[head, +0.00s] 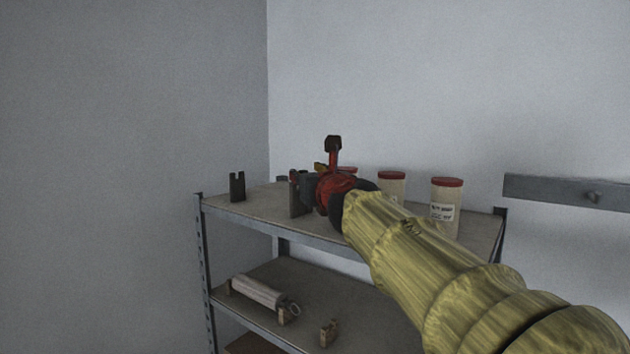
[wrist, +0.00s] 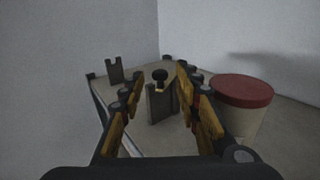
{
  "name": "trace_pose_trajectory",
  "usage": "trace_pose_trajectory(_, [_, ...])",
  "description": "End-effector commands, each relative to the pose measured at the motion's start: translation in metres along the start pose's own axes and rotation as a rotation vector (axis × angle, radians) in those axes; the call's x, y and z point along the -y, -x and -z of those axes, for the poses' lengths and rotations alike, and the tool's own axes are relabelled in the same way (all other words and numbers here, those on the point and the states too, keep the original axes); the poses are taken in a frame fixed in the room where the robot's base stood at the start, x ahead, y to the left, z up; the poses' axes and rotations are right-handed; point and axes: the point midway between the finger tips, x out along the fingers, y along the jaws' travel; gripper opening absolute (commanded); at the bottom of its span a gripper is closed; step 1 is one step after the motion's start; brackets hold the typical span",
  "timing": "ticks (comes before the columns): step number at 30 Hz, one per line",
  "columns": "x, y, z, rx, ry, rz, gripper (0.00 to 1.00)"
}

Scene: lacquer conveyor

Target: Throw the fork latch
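A dark upright plate with a notched, forked top (head: 237,186) stands on the left part of the top shelf; it also shows at the back left in the wrist view (wrist: 114,71). A second dark upright post (wrist: 158,104) stands nearer, with a round black knob (wrist: 160,76) and a small brass-coloured bit at its top. In the head view this post (head: 298,203) is partly hidden by my gripper. My gripper (wrist: 160,82) is open, its yellow-and-black fingers on either side of the post and knob in the wrist view. I cannot tell whether they touch.
Red-lidded jars stand to the right on the top shelf (head: 330,233), one jar (wrist: 240,105) close beside my right finger. The lower shelf holds a pale cylinder (head: 257,291) and a small block (head: 328,332). A grey rail (head: 560,190) is on the right wall.

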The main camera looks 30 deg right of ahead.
Motion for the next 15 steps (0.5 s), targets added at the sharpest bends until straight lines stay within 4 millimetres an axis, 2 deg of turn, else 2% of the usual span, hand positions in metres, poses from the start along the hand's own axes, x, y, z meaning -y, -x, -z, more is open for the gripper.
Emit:
trace_pose_trajectory(1, [0.000, 0.013, -0.002, 0.003, 0.002, 0.001, 0.33])
trace_pose_trajectory(6, [0.000, 0.046, -0.001, 0.003, 0.001, 0.001, 0.33])
trace_pose_trajectory(12, [0.001, 0.070, -0.001, 0.002, 0.001, 0.001, 0.33])
trace_pose_trajectory(15, [0.001, 0.075, 0.000, 0.001, 0.001, 0.002, 0.33])
